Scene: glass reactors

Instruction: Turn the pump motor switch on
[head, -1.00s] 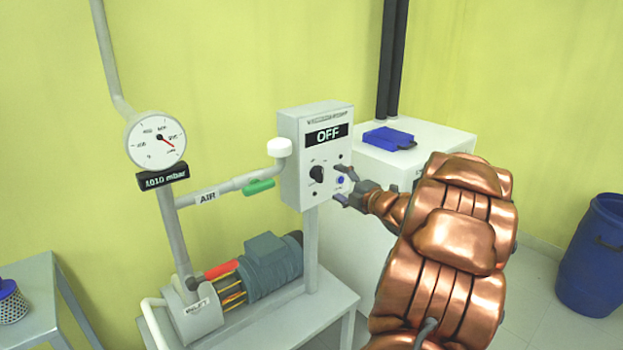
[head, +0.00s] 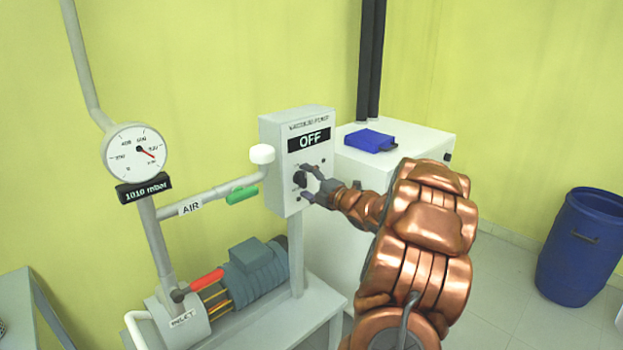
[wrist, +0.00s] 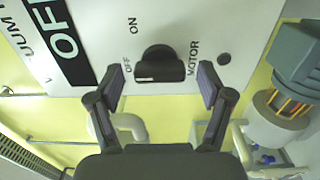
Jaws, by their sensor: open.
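The pump motor switch is a black rotary knob (wrist: 160,66) on the pale grey vacuum pump control box (head: 272,165). In the wrist view it sits between "OFF" and "MOTOR" labels, with "ON" printed farther along the panel. The box's display (head: 309,139) reads OFF. My gripper (head: 307,183) is open in front of the panel, at the knob. In the wrist view its two fingers (wrist: 160,88) stand on either side of the knob, with gaps to it. I cannot tell how far the tips are from the panel. In the head view the fingers partly hide the knob.
The pump (head: 255,270) with a red lever (head: 205,281) stands below the box. A gauge (head: 136,152) and a pipe with a green handle (head: 242,195) are left. A white cabinet (head: 420,146) bearing a blue object (head: 370,140) stands behind my arm. A blue barrel (head: 583,245) is far right.

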